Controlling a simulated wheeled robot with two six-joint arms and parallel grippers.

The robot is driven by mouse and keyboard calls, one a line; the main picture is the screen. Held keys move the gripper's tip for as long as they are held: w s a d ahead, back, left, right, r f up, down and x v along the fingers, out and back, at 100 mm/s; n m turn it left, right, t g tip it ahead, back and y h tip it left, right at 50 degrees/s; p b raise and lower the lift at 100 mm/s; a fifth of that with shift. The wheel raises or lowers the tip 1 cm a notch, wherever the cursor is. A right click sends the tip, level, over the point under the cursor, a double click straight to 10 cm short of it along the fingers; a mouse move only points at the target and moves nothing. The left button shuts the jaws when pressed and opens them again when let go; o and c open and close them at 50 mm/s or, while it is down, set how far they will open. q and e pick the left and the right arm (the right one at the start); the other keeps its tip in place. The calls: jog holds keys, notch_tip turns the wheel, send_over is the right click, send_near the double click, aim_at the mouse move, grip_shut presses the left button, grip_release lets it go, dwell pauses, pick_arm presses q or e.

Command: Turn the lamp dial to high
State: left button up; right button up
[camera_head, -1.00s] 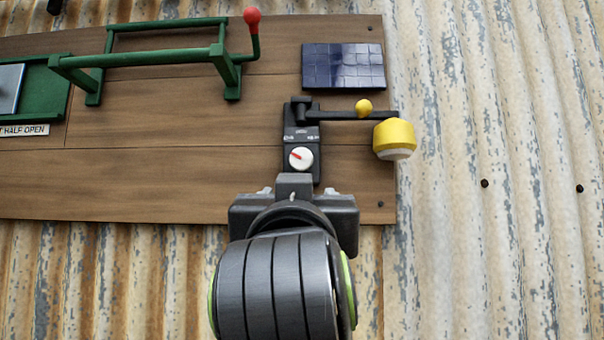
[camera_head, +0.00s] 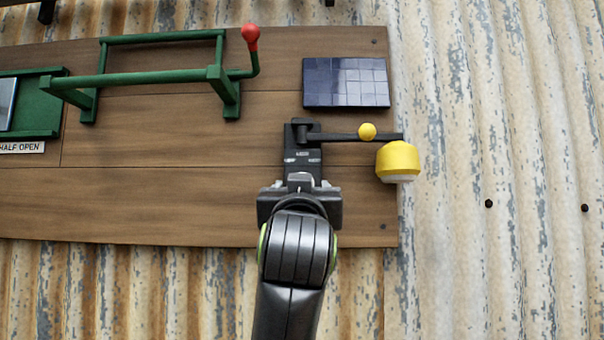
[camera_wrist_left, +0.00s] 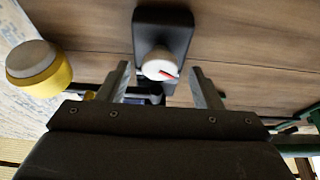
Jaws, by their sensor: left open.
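The lamp dial (camera_wrist_left: 160,66) is a small white knob with a red pointer mark. It sits on a black plate (camera_wrist_left: 178,25), which also shows in the head view (camera_head: 303,158). My left gripper (camera_wrist_left: 161,70) is open, with one finger on each side of the dial in the left wrist view; I cannot tell whether they touch it. In the head view my left gripper (camera_head: 300,186) hides nearly all of the dial. The yellow lamp (camera_head: 398,160) hangs on a black arm (camera_head: 345,137) from the plate. My right gripper is not in view.
A wooden board (camera_head: 180,205) on corrugated metal carries everything. A solar panel (camera_head: 346,82) is above the lamp arm. A green frame with a crank (camera_head: 150,80) and red knob (camera_head: 250,32) is at the upper left. The board left of the dial is bare.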

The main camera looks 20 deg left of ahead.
pick_arm(q)
jog(key=shift+x, duration=0.95)
jog(key=c, duration=1)
